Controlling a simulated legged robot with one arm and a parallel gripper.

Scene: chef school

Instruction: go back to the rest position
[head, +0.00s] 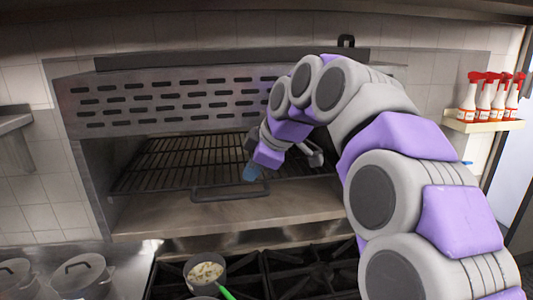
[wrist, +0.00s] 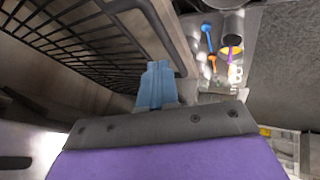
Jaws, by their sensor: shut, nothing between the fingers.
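My gripper (head: 251,172) is at the front of the grill oven, by the rack's handle, at the end of my raised arm. In the wrist view my gripper's blue fingers (wrist: 157,82) are together with nothing between them. The dark wire rack (head: 180,165) lies inside the oven, and its bars (wrist: 75,35) fill the top left of the wrist view. The rack's handle (head: 230,192) is right beside my fingers. I cannot tell whether they touch it.
A stove with black grates (head: 310,275) stands below the oven. On it is a pot of food (head: 206,271) near a green handle (head: 226,293). Lidded pots (head: 82,275) stand at the left. A shelf (head: 483,125) at the right holds several red-topped bottles (head: 484,98).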

